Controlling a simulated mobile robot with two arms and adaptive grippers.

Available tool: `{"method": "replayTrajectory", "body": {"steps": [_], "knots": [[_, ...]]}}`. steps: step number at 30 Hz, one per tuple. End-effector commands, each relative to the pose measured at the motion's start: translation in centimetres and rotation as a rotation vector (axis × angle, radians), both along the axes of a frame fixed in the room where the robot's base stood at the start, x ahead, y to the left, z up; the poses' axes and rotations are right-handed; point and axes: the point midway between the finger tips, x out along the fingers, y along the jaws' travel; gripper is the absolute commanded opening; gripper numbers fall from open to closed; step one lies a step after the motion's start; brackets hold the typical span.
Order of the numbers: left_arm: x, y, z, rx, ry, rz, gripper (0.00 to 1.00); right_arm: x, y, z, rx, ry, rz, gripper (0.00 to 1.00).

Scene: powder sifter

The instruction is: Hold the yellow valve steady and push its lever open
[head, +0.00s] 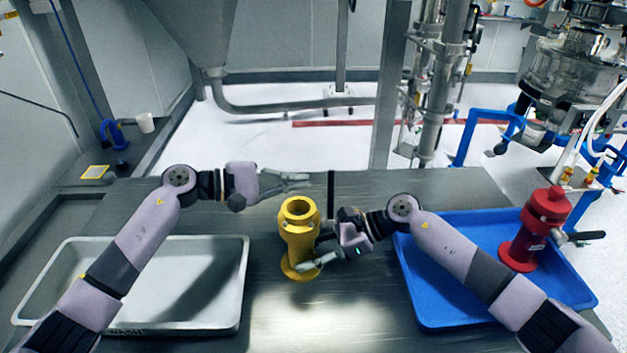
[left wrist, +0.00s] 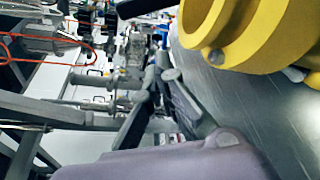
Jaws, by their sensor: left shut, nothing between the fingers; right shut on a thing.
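The yellow valve (head: 299,234) stands upright on the metal table, its round opening facing up. Its black lever (head: 331,194) shows behind and to the right of the body. My right gripper (head: 318,258) is shut on the lower part of the valve body, which partly hides its fingers. My left gripper (head: 302,182) is shut and empty, behind the valve and to the left of the lever, apart from both. In the left wrist view, the valve's yellow flange (left wrist: 250,35) fills the upper right and my left fingers (left wrist: 160,90) show near the middle.
A blue tray (head: 425,315) at right holds a red valve (head: 540,230) with a black lever. An empty white tray (head: 240,270) lies at left. Bare table (head: 340,310) lies in front of the yellow valve. A steel post (head: 390,90) rises beyond the table's far edge.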

Motion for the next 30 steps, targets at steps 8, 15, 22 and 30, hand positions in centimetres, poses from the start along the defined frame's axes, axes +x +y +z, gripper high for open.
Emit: {"method": "replayTrajectory", "body": {"steps": [8, 15, 22, 30], "knots": [[-1.0, 4.7, 0.7, 0.0, 0.0, 0.002, 0.0, -0.2, -0.2, -0.9, -0.013, 0.01, 0.0, 0.27], [-1.3, 5.7, 0.9, 0.0, 0.0, 0.001, 0.0, -0.2, -0.2, -0.8, -0.013, 0.011, 0.001, 0.27], [-1.3, 5.7, 0.9, 0.001, 0.0, 0.002, 0.0, -0.3, -0.2, -0.8, -0.013, 0.011, 0.001, 0.45], [-1.3, 5.7, 0.9, 0.001, 0.0, 0.002, 0.0, -0.2, -0.2, -0.8, -0.013, 0.009, 0.0, 0.63]]}}
